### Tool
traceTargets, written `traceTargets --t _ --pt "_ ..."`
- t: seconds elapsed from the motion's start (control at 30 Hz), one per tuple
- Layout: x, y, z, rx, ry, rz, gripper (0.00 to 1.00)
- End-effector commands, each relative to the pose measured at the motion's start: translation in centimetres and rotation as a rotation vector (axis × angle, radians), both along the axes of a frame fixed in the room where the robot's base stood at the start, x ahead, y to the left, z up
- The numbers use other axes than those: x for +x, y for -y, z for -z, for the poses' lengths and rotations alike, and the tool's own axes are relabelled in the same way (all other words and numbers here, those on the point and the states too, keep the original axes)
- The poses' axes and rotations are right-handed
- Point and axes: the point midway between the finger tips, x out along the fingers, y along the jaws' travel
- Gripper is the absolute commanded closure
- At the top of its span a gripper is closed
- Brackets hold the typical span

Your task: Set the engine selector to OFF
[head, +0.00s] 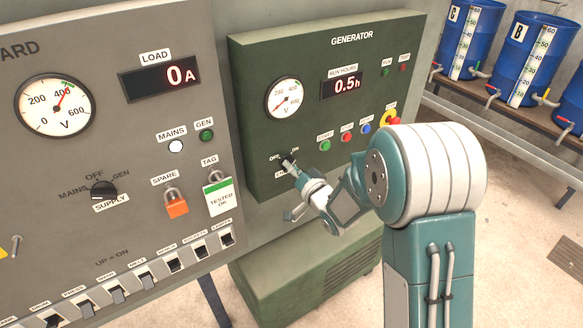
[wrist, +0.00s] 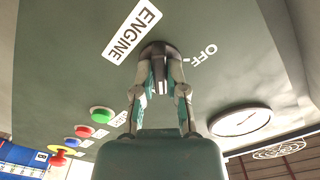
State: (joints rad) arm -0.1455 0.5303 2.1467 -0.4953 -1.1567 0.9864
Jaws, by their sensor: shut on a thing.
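The engine selector (head: 286,158) is a small dark knob at the lower left of the green generator panel (head: 262,120). Its OFF label is to its left and its ON label to its right in the head view. My gripper (head: 292,169) is shut on the knob. In the wrist view the fingers (wrist: 161,75) lie on both sides of the dark selector knob (wrist: 157,48). The ENGINE label (wrist: 132,34) is upper left and the OFF label (wrist: 204,53) is to the right. The fingers partly hide the knob, so I cannot tell where it points.
Green, red and blue buttons (head: 346,137) and a yellow-and-red emergency stop (head: 391,117) are right of the selector. The grey switchboard (head: 130,130) stands left. Blue barrels (head: 530,55) are on a rack at the right.

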Motion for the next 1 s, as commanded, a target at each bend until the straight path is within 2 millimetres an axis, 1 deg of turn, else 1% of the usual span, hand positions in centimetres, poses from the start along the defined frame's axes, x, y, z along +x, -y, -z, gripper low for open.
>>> traceTargets --t 0.17,0.37,1.0 --pt "0.05 0.11 0.13 -0.049 0.029 0.004 1.00" --pt "0.05 0.12 0.15 -0.160 0.104 0.004 1.00" --pt "0.02 0.10 0.18 -0.660 0.441 0.002 1.00"
